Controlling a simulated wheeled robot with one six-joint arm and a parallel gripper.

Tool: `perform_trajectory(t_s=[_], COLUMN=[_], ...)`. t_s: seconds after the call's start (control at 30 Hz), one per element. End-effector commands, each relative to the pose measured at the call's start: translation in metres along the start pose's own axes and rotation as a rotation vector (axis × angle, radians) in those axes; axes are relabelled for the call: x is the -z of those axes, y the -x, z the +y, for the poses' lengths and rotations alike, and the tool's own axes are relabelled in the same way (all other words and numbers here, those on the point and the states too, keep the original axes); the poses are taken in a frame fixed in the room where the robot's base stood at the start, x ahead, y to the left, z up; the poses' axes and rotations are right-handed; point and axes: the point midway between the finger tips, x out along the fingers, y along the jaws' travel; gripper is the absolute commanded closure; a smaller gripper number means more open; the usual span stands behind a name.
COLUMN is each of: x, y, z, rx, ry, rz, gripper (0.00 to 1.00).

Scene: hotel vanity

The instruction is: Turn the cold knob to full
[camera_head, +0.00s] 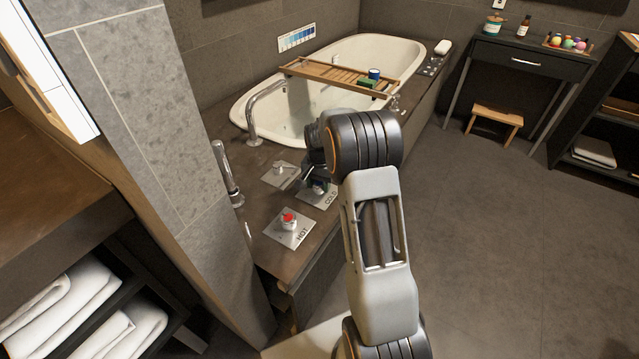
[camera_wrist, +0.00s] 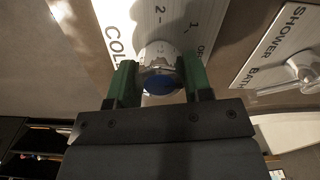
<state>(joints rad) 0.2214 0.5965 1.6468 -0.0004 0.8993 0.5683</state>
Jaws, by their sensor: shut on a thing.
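The cold knob (camera_wrist: 160,80) is chrome with a blue cap and stands on a white plate (camera_wrist: 118,14) marked COLD, 1, 2 and OFF. My gripper (camera_wrist: 158,76) is shut on it, with a green finger on each side of the knob. In the head view, my gripper (camera_head: 317,178) is over the COLD plate (camera_head: 320,202), and the arm hides part of the knob. I see no pointer on the knob, so I cannot tell its setting.
The red-capped hot knob (camera_head: 289,219) stands nearer on the same ledge. A shower/bath lever (camera_wrist: 302,70) on its own plate is close beside the cold knob. The spout (camera_head: 254,115) and bathtub (camera_head: 300,120) are behind. A tiled pillar (camera_head: 150,120) stands at left.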

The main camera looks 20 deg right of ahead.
Motion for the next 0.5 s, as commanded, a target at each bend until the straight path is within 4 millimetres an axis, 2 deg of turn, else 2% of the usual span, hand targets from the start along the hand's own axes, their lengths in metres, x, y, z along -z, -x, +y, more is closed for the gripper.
perform_trajectory(t_s=[0.27, 0.5], x=[-0.0001, -0.0001], y=[0.0022, 0.0035], z=[-0.0011, -0.0014], rx=[0.002, 0.002], ry=[0.061, 0.237], rz=[0.001, 0.001], gripper=[0.78, 0.78])
